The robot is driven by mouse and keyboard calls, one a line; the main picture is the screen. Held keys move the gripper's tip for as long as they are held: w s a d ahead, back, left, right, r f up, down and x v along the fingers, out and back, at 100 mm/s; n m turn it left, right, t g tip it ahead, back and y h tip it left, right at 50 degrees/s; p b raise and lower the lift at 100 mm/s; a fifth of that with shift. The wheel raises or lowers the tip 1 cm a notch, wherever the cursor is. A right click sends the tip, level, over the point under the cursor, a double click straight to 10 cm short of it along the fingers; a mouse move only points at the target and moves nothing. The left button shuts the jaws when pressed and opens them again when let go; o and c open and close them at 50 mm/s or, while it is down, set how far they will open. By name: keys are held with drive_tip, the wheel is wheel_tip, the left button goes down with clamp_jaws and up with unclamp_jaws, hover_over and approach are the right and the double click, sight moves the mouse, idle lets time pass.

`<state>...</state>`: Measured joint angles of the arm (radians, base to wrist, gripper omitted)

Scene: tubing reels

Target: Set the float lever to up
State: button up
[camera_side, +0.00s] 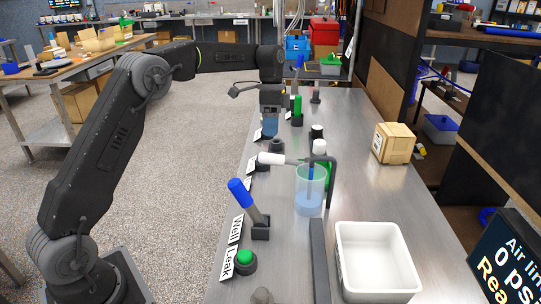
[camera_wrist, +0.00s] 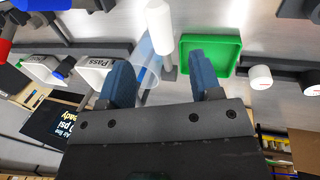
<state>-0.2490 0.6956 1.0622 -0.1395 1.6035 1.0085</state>
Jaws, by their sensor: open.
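No label reading "float" can be made out, so I cannot tell which lever is the float lever. In the side view, a lever with a blue grip (camera_side: 240,192) tilts up and left from a dark block beside the "Well" label (camera_side: 236,229). A white-gripped lever (camera_side: 272,159) lies nearly level beside a clear cup of blue liquid (camera_side: 309,194). A green-gripped lever (camera_side: 297,107) stands upright farther back. My gripper (camera_side: 270,130) is over the bench's left edge, beyond the white grip. In the wrist view, its blue fingers (camera_wrist: 160,84) are apart, with nothing clearly held.
A white tray (camera_side: 345,275) is at the front, beside a dark bar (camera_side: 318,260). A green button (camera_side: 244,258) sits near the "Leak" label (camera_side: 228,263). A cardboard box (camera_side: 395,143) stands at right. A green tray (camera_wrist: 211,54) shows in the wrist view.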

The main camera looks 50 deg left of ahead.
sight(270, 155)
drive_tip(key=x, duration=0.8)
drive_tip(key=shift+f, duration=0.15)
clamp_jaws()
